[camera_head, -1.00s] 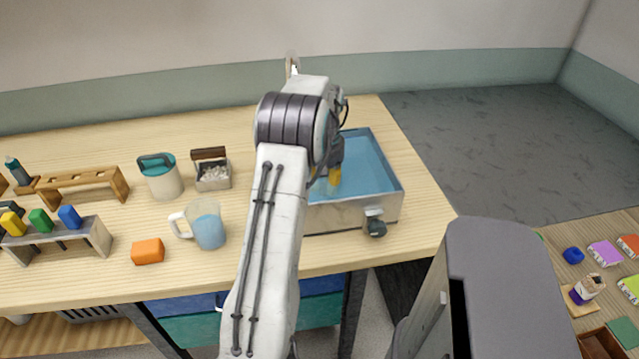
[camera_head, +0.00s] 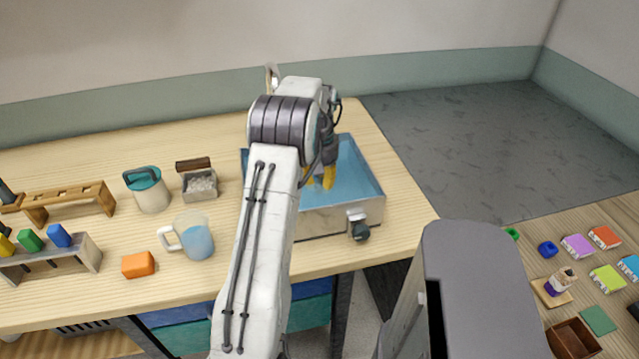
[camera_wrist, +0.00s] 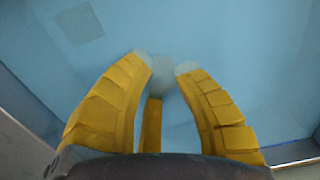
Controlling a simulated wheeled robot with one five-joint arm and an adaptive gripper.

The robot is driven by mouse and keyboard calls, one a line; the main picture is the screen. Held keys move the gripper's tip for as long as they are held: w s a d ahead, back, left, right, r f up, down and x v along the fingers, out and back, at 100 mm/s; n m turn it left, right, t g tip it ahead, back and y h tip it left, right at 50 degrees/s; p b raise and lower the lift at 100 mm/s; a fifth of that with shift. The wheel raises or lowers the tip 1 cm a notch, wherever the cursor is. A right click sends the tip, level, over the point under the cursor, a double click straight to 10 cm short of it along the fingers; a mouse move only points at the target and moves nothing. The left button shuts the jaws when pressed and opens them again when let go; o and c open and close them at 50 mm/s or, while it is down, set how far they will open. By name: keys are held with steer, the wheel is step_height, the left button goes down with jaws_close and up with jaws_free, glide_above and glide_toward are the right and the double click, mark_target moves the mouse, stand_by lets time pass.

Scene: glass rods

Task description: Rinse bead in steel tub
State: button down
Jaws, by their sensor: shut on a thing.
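The steel tub (camera_head: 335,219) stands at the right end of the table, filled with blue water. My gripper (camera_head: 322,184) reaches down into the tub, its yellow fingers at or in the water. In the wrist view my gripper (camera_wrist: 168,67) has its pale fingertips close together around a small, pale grey, see-through thing, which looks like the bead (camera_wrist: 163,76). Its edges are faint against the blue water. The tub's floor fills most of the wrist view, with a darker square patch at upper left. In the head view the bead is hidden by my gripper.
A measuring jug (camera_head: 197,240) of water and an orange block (camera_head: 138,265) stand left of my arm. Behind them are a lidded pot (camera_head: 150,195) and a small box of pale bits (camera_head: 201,187). A tap knob (camera_head: 359,229) juts from the tub's front. Racks stand at far left.

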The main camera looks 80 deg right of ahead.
step_height(320, 180, up, 9)
steer(key=p, duration=0.6)
steer(key=shift+f+p, duration=0.15)
steer(key=shift+p, duration=0.2)
steer(key=shift+w+f, duration=0.1)
steer(key=shift+w, duration=0.05)
